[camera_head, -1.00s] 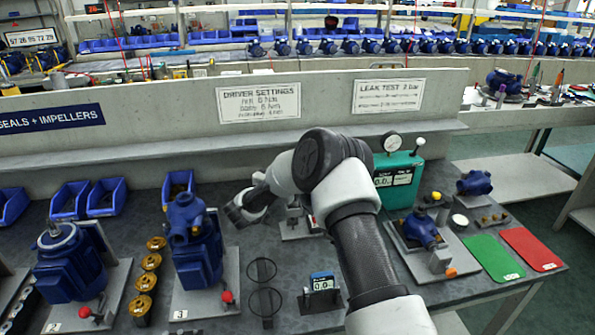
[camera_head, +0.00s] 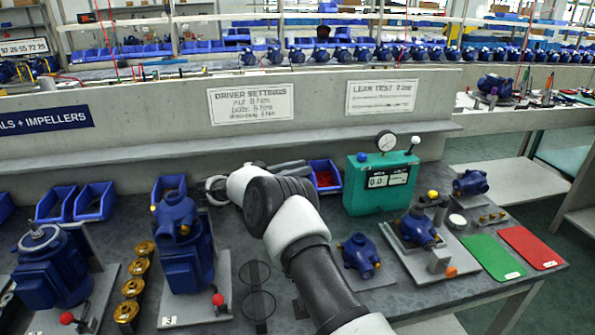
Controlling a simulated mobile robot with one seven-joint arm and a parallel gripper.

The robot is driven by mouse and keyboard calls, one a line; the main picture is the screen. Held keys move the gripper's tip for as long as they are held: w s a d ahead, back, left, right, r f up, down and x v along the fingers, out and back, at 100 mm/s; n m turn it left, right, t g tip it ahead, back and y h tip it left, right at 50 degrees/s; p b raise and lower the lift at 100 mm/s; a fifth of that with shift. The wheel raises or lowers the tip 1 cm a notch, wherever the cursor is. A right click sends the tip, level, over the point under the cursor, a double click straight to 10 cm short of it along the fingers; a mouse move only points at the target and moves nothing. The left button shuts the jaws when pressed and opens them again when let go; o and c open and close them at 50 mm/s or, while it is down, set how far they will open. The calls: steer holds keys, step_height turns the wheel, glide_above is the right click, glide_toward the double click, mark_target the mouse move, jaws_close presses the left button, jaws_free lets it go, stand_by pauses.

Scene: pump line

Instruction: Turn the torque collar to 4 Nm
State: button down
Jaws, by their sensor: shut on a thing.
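My gripper (camera_head: 217,189) is small and partly hidden at the end of my arm, just right of the head of the blue pump on the plate marked 3 (camera_head: 187,258). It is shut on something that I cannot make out. I cannot pick out the torque collar or its scale. A driver settings sign (camera_head: 250,103) hangs on the low wall behind, with nut and bolts values in Nm. My arm covers the middle of the bench.
Gold rings (camera_head: 132,287) stand in a row left of the pump. Blue bins (camera_head: 92,202) line the back. A teal leak tester (camera_head: 378,185) with a gauge, a loose blue pump (camera_head: 358,254), a green mat (camera_head: 493,257) and a red mat (camera_head: 530,246) are to the right.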

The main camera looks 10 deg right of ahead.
steer(key=shift+f, duration=0.1)
stand_by(0.3)
steer(key=c, duration=1.5)
jaws_free()
step_height(320, 180, up, 10)
steer(key=shift+r+p, duration=0.1)
steer(key=shift+p, duration=0.8)
